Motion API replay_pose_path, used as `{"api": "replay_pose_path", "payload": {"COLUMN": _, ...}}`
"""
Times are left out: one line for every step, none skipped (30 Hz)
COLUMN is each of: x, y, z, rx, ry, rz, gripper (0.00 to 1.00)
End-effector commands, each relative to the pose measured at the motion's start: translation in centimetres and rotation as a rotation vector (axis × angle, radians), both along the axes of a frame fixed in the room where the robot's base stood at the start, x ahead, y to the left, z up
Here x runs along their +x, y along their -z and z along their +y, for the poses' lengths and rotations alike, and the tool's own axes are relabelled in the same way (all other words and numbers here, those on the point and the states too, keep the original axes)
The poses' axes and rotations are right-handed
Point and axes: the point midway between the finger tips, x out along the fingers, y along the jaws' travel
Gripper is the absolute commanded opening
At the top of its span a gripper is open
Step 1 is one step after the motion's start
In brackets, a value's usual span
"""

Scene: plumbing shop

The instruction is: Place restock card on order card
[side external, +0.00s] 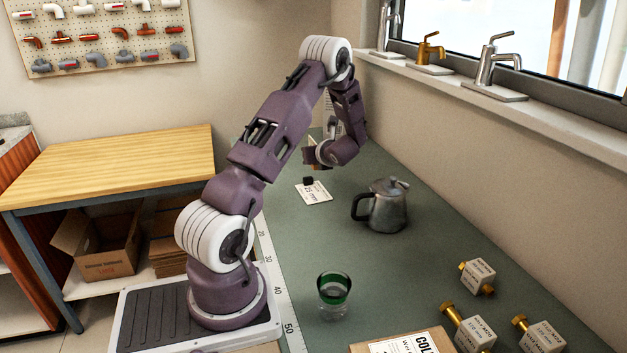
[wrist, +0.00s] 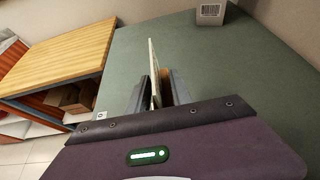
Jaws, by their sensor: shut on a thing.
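My gripper (wrist: 152,92) is shut on a thin pale card (wrist: 154,72), seen nearly edge-on and upright between the fingers in the wrist view. I take it to be the restock card; its face cannot be read. In the side view my gripper (side external: 314,160) hangs above the far part of the green bench, and the held card is hard to make out. A white printed card (side external: 314,192) lies on the bench below and nearer the camera, with a small black piece at its far edge. Whether it is the order card cannot be told.
A metal pot (side external: 386,206) stands right of the lying card. A green-banded glass (side external: 334,296), several brass fittings with white labels (side external: 478,275) and a cardboard box (side external: 402,343) are nearer. A barcoded block (wrist: 210,13) stands ahead in the wrist view.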

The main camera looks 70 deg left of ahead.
Motion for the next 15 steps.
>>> {"api": "replay_pose_path", "payload": {"x": 0.0, "y": 1.2, "z": 0.0, "rx": -0.003, "ry": 0.000, "rz": 0.003, "gripper": 0.00}}
{"api": "replay_pose_path", "payload": {"x": -0.1, "y": 1.7, "z": 0.0, "rx": -0.002, "ry": 0.000, "rz": 0.001, "gripper": 0.00}}
{"api": "replay_pose_path", "payload": {"x": -0.1, "y": 2.2, "z": 0.0, "rx": -0.001, "ry": -0.001, "rz": 0.002, "gripper": 0.00}}
{"api": "replay_pose_path", "payload": {"x": -0.1, "y": 2.7, "z": 0.0, "rx": -0.001, "ry": -0.002, "rz": 0.001, "gripper": 0.00}}
{"api": "replay_pose_path", "payload": {"x": -0.1, "y": 3.3, "z": 0.0, "rx": -0.002, "ry": 0.000, "rz": 0.001, "gripper": 0.00}}
{"api": "replay_pose_path", "payload": {"x": -0.1, "y": 4.2, "z": 0.0, "rx": -0.002, "ry": -0.002, "rz": 0.001, "gripper": 0.00}}
{"api": "replay_pose_path", "payload": {"x": 0.0, "y": 4.8, "z": 0.0, "rx": -0.003, "ry": 0.000, "rz": 0.001, "gripper": 0.00}}
{"api": "replay_pose_path", "payload": {"x": 0.0, "y": 5.3, "z": 0.0, "rx": -0.001, "ry": -0.001, "rz": 0.000, "gripper": 0.00}}
{"api": "replay_pose_path", "payload": {"x": 0.0, "y": 5.8, "z": 0.0, "rx": -0.001, "ry": -0.002, "rz": 0.000, "gripper": 0.00}}
{"api": "replay_pose_path", "payload": {"x": 0.0, "y": 6.1, "z": 0.0, "rx": 0.000, "ry": -0.001, "rz": 0.000, "gripper": 0.00}}
{"api": "replay_pose_path", "payload": {"x": 0.0, "y": 6.3, "z": 0.0, "rx": 0.000, "ry": 0.000, "rz": -0.001, "gripper": 0.00}}
{"api": "replay_pose_path", "payload": {"x": 0.0, "y": 6.4, "z": 0.0, "rx": 0.000, "ry": -0.001, "rz": -0.002, "gripper": 0.00}}
{"api": "replay_pose_path", "payload": {"x": 0.0, "y": 6.4, "z": 0.0, "rx": 0.001, "ry": -0.001, "rz": -0.002, "gripper": 0.00}}
{"api": "replay_pose_path", "payload": {"x": 0.0, "y": 6.3, "z": 0.0, "rx": 0.001, "ry": -0.001, "rz": -0.002, "gripper": 0.00}}
{"api": "replay_pose_path", "payload": {"x": 0.0, "y": 6.3, "z": 0.0, "rx": 0.001, "ry": -0.001, "rz": -0.002, "gripper": 0.00}}
